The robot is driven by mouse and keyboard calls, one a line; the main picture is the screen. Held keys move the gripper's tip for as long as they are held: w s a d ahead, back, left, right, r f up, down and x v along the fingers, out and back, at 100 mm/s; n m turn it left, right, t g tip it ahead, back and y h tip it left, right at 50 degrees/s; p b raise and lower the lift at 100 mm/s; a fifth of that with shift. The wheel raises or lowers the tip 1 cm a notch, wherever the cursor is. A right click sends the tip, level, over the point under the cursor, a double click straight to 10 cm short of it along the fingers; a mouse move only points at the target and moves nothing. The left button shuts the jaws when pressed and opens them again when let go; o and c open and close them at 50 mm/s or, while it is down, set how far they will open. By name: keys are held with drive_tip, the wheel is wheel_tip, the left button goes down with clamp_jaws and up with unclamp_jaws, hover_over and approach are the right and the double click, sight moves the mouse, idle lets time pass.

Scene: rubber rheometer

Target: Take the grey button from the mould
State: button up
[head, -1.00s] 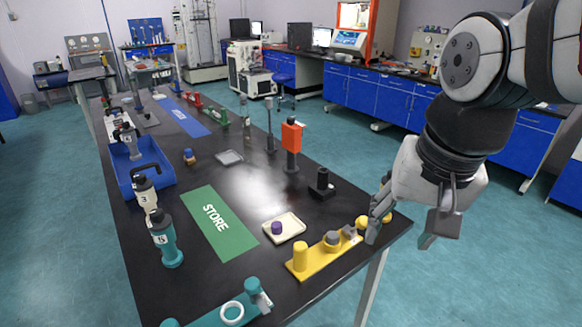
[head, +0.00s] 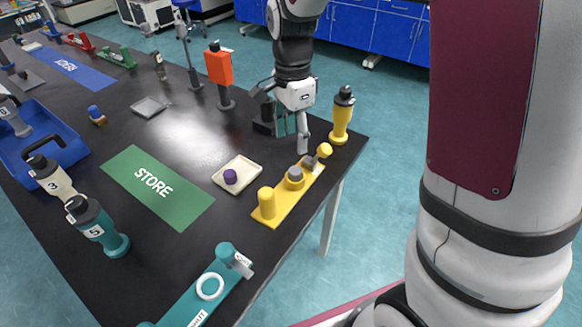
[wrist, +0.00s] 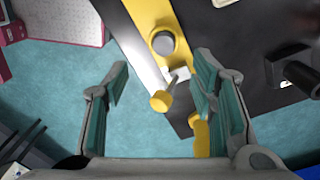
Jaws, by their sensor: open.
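The yellow mould (head: 273,207) lies near the table's right edge, with a posts at its near end and a yellow knob (head: 324,150) at its far end. The round grey button (head: 294,179) sits on its middle; it also shows at the top of the wrist view (wrist: 163,43). My gripper (head: 292,136) points down beyond the mould's far end in the head view. In the wrist view its teal-padded fingers (wrist: 160,75) are wide apart and empty. The button lies ahead of the fingertips, and the knob (wrist: 160,101) shows between the fingers. The height gap is hard to judge.
A yellow handled tool (head: 341,118) stands right of my gripper, at the table corner. A teal mould (head: 190,303) is in front. An orange-topped stand (head: 219,70) is behind.

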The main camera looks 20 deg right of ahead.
hover_over(294, 171)
wheel_tip(294, 171, down, 6)
drive_tip(key=shift+s+a+r, duration=0.15)
drive_tip(key=shift+r, duration=0.05)
drive_tip(key=shift+w+d+f+b, duration=0.1)
drive_tip(key=shift+f+b, duration=0.1)
drive_tip(key=shift+f, duration=1.15)
drive_tip(key=shift+w+d+f+b, duration=0.1)
drive_tip(key=shift+f+b, duration=0.05)
drive_tip(key=shift+f, duration=1.15)
drive_tip(key=c, duration=1.1)
